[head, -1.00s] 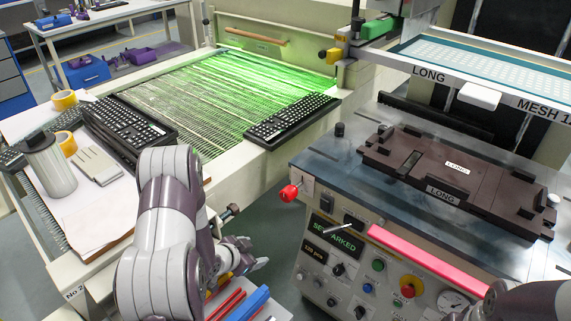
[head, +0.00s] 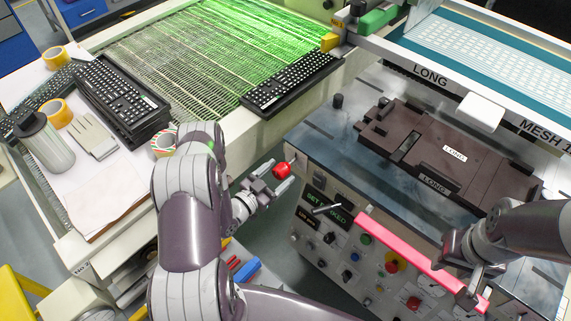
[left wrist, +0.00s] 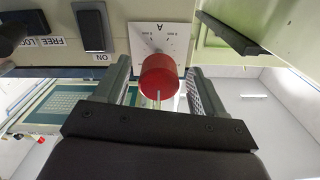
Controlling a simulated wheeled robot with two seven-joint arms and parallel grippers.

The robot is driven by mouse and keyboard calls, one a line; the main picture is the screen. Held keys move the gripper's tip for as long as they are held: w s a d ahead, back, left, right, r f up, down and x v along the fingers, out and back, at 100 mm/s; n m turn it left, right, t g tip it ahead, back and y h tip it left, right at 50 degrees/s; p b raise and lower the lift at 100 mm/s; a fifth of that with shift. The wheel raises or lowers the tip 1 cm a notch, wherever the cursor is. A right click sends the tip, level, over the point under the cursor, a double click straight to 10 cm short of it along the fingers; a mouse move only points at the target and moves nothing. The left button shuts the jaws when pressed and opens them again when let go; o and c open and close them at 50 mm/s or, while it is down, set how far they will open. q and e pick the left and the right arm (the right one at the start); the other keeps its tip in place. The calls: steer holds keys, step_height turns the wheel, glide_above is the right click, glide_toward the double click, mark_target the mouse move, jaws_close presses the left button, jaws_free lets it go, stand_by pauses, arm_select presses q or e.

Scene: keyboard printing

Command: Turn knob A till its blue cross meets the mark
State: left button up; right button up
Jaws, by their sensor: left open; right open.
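Knob A is a red knob (head: 281,170) on the machine's left side edge in the head view. In the left wrist view the red knob (left wrist: 159,74) stands out from a white dial plate (left wrist: 160,37) marked "A". My left gripper (head: 272,183) is open, with one finger on each side of the knob; gaps show between fingers and knob in the left wrist view (left wrist: 158,88). The blue cross and the mark cannot be made out. My right gripper (head: 468,282) is at the right, by the front of the machine near the pink bar; its fingertips are partly hidden.
The pink bar (head: 415,258) runs along the machine's front above a panel of buttons and switches. A dark brown fixture (head: 440,150) labelled LONG lies on the machine top. A green-lit conveyor (head: 200,60) with a keyboard (head: 292,84) is at the left. A switch (left wrist: 91,27) sits beside the dial.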

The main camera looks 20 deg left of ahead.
mark_target(285, 168)
arm_select(q)
steer(key=x, duration=0.2)
steer(key=shift+w+d+r, duration=0.2)
steer(key=shift+w, duration=0.15)
steer(key=shift+w+f, duration=0.1)
steer(key=shift+w, duration=0.15)
steer(key=c, duration=1.1)
steer(key=shift+o, duration=0.2)
